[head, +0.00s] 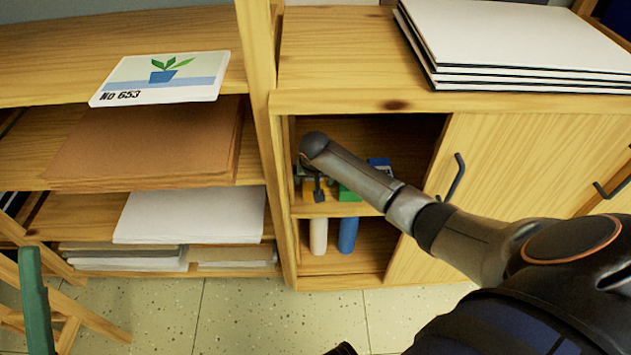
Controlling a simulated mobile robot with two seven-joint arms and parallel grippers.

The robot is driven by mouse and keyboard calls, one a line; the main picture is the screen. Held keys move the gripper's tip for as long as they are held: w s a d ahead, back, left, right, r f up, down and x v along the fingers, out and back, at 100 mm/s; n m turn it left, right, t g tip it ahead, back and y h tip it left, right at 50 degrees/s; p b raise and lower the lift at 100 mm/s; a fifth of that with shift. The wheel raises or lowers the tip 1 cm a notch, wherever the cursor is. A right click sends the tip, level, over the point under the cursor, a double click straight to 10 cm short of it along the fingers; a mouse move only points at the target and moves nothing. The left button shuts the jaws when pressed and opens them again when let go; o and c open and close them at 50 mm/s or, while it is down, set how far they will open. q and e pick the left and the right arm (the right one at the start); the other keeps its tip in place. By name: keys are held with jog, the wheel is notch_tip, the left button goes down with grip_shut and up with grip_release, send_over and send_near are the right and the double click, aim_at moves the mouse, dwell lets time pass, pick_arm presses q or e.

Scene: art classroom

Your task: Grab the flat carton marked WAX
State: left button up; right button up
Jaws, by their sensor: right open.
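No WAX marking is readable in the head view. On the upper shelf inside the open cabinet, a yellow-orange box (308,193) shows partly at the left, and a green box (350,193) stands to its right. A blue item (380,163) shows behind my right arm. I cannot tell which of these is the flat carton. My right gripper (311,184) reaches into the cabinet, open, right at the yellow-orange box. My arm hides part of the shelf, and contact with the box cannot be made out. My left gripper is not in view.
White and blue cylinders (347,235) stand on the lower shelf. White boards (530,40) lie on top. An open shelf at the left holds a plant card (160,78), brown sheets (150,140) and white paper (190,214).

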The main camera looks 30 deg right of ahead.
jog(key=shift+r, duration=0.1)
jog(key=c, duration=1.2)
jog(key=shift+c, duration=0.4)
